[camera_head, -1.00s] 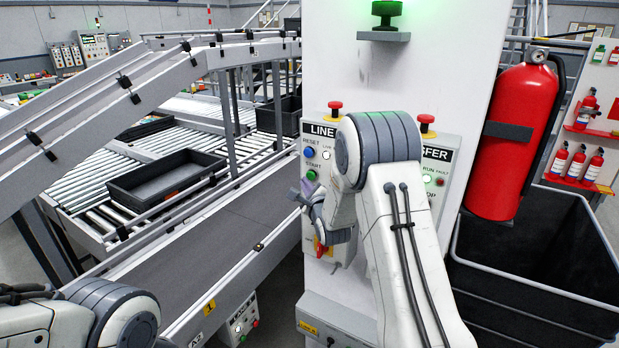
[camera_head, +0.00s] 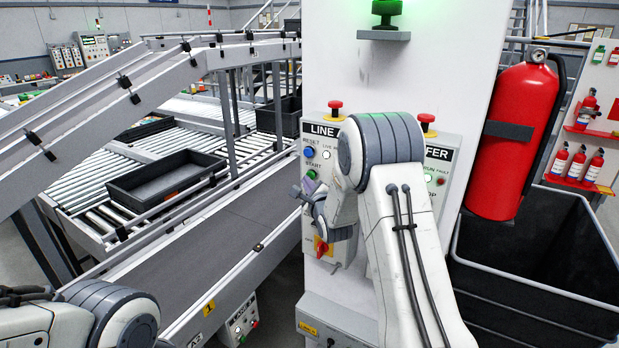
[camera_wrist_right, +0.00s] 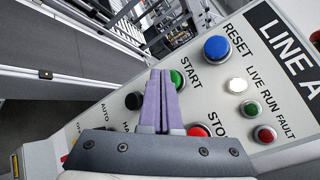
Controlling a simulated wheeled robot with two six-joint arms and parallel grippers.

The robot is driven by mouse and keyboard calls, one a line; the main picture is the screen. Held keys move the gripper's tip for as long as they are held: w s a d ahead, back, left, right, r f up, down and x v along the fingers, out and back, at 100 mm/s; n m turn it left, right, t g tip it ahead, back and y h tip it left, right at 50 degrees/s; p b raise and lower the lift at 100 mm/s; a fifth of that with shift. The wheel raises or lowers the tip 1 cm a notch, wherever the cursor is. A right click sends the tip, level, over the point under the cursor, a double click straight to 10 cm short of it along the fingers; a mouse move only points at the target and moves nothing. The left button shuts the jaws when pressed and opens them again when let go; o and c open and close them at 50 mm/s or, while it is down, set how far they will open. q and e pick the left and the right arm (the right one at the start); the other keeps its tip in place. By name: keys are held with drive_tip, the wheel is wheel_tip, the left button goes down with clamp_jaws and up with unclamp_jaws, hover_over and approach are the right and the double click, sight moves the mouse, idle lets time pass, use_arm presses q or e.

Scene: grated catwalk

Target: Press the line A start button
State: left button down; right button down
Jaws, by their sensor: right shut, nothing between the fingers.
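The green start button (camera_head: 311,174) is on the LINE A panel (camera_head: 318,143), mounted on the white column. In the right wrist view, the same green button (camera_wrist_right: 178,79) is partly covered by the purple fingers, with START printed beside it. My right gripper (camera_head: 307,187) is shut and empty. Its fingertips (camera_wrist_right: 161,73) overlap the button's left side in the wrist view; I cannot tell whether they touch it. Of my left arm, only a link shows at lower left; its gripper is out of view.
A blue reset button (camera_wrist_right: 217,48) and a red stop button (camera_wrist_right: 200,131) flank the start button. A red emergency knob (camera_head: 335,107) tops the panel. Another panel (camera_head: 440,154), an extinguisher (camera_head: 511,140) and a dark bin (camera_head: 535,290) are right; a conveyor (camera_head: 225,230) is left.

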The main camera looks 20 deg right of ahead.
drive_tip(key=shift+w+d, duration=0.5)
drive_tip(key=shift+d, duration=0.15)
idle(0.7)
idle(0.3)
drive_tip(key=shift+s+a+b, duration=0.55)
drive_tip(key=shift+s+a, duration=0.2)
drive_tip(key=shift+a, duration=0.25)
drive_tip(key=shift+a, duration=0.1)
